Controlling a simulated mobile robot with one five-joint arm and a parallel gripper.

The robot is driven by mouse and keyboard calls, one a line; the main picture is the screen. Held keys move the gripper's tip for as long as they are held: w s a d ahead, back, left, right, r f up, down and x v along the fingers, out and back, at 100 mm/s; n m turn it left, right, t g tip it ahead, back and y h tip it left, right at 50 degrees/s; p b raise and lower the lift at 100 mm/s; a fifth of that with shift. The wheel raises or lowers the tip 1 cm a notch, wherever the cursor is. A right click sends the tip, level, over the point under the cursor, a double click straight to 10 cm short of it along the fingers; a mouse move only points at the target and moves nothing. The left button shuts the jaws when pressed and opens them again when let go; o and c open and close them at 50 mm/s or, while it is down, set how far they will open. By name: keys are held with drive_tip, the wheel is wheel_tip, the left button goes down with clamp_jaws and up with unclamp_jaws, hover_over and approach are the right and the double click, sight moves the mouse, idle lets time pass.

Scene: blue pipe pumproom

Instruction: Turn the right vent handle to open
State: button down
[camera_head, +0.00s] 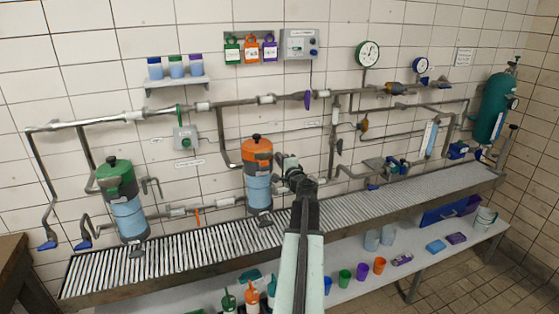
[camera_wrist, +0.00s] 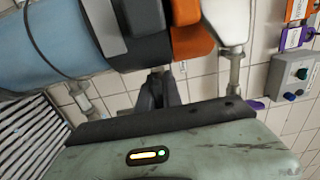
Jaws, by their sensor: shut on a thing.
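The orange-topped canister (camera_head: 257,152) with a clear blue body stands at the middle of the wall. Its blue body (camera_wrist: 45,45) and orange top (camera_wrist: 190,42) fill the upper part of the wrist view, turned sideways. My gripper (camera_head: 290,164) is just right of its top, where the right vent handle is; the gripper covers most of that spot. In the wrist view my dark gripper fingers (camera_wrist: 156,90) are close together beside the canister. They are shut on the handle, which is mostly hidden, so its angle cannot be told.
A green-topped canister (camera_head: 120,190) stands to the left. Pipes run along the tiled wall behind. A grey control box (camera_head: 300,44) hangs above. The slatted bench (camera_head: 200,252) runs below, with cups on the lower shelf.

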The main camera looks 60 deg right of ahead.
drive_tip(key=shift+n, duration=0.3)
drive_tip(key=c, duration=1.5)
unclamp_jaws()
drive_tip(key=shift+w, duration=0.1)
drive_tip(key=v, duration=0.8)
